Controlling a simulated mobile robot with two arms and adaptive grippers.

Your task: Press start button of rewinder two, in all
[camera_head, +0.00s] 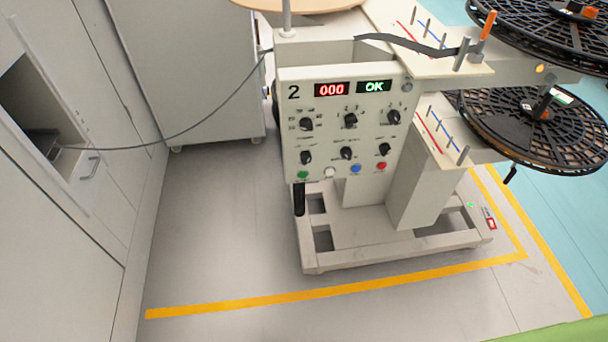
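Rewinder two (340,150) stands in the middle of the view, marked with a "2" on its front panel. Its displays read red "000" (332,89) and green "OK" (374,87). Along the panel's lower edge sit a green button (303,174), a white button (329,172), a blue button (356,168) and a red button (382,165). No button label is readable enough to name the start button. Several black knobs sit above the buttons. Neither of my grippers shows in the view.
Black reels (535,130) stick out on the machine's right. A grey cabinet (190,70) and white wall units (75,180) stand at left, with a cable (190,128) strung across. Yellow floor tape (330,287) runs in front of the base. The floor before the machine is clear.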

